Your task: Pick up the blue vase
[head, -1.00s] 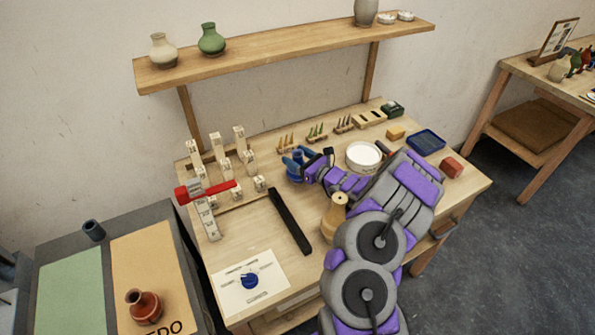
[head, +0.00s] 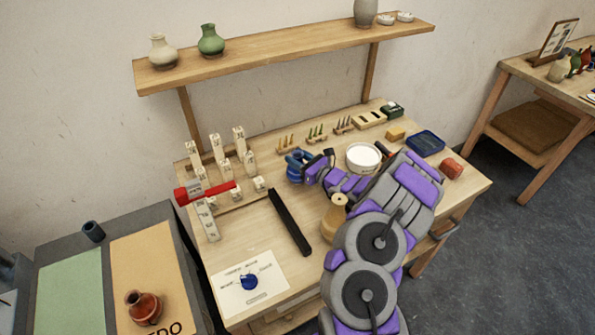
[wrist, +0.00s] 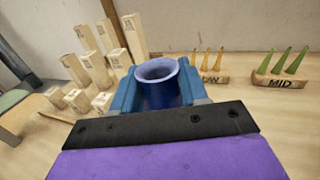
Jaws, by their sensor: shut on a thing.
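The blue vase (wrist: 158,84) stands upright between the two blue fingers of my gripper (wrist: 160,93) in the wrist view, its round open mouth facing up. My gripper is shut on it, with one finger on each side. In the head view the vase (head: 294,168) is small and partly hidden by my gripper (head: 299,165), near the middle back of the workbench (head: 335,265). Whether its base touches the bench top is hidden.
Pale wooden blocks (head: 215,150) stand left of the vase, with a red tool (head: 205,193) among them. Small racks of cones (head: 316,135) stand behind it. A white tub (head: 363,157) is to the right. A black bar (head: 290,222) lies in front.

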